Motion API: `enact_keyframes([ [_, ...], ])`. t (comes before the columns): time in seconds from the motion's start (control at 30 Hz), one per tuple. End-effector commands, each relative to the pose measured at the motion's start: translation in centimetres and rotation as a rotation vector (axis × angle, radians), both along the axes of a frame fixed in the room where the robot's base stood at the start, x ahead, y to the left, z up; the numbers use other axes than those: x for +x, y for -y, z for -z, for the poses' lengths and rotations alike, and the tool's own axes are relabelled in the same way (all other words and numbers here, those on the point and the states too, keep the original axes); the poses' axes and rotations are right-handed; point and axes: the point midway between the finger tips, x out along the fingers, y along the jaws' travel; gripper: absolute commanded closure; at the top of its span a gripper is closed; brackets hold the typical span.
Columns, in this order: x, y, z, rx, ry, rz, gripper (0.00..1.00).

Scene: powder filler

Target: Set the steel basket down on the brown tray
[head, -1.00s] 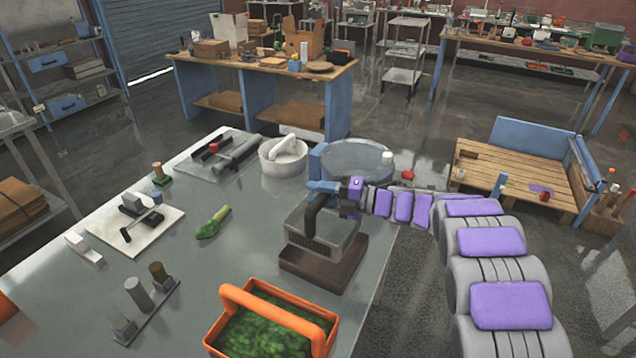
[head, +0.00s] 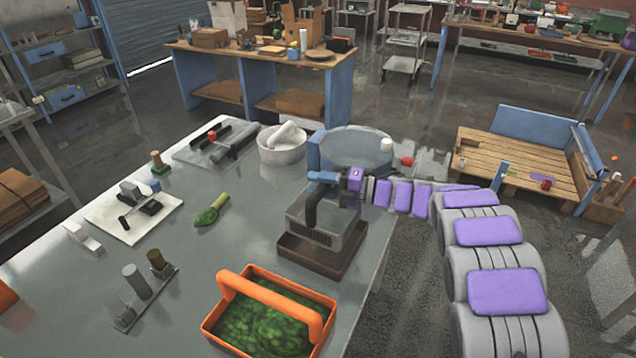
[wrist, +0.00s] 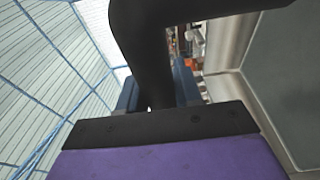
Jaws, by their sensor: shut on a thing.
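The steel basket (head: 338,232) is a grey open box with a black curved handle. It is upright over the brown tray (head: 306,262), with the tray's rim showing around its lower part. I cannot tell whether its bottom touches the tray. My gripper (head: 322,180), with blue fingers, is shut on the top of the black handle, above the basket. In the wrist view, the handle (wrist: 158,45) rises in front of the blue fingers (wrist: 157,97). The tray's middle is hidden by the basket.
An orange caddy (head: 212,328) with green contents stands in front of the tray. A large round grey vessel (head: 352,148) and a white mortar (head: 280,155) stand behind. A green-headed scoop (head: 207,216) lies left. The table's right edge is close to the tray.

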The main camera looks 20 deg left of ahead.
Motion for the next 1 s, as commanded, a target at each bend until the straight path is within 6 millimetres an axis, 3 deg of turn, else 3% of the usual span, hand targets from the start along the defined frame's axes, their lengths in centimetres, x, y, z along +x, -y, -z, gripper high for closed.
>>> enact_keyframes([
  [1.0, 0.0, -0.1, 5.5, 0.000, 0.000, -0.001, 1.00],
])
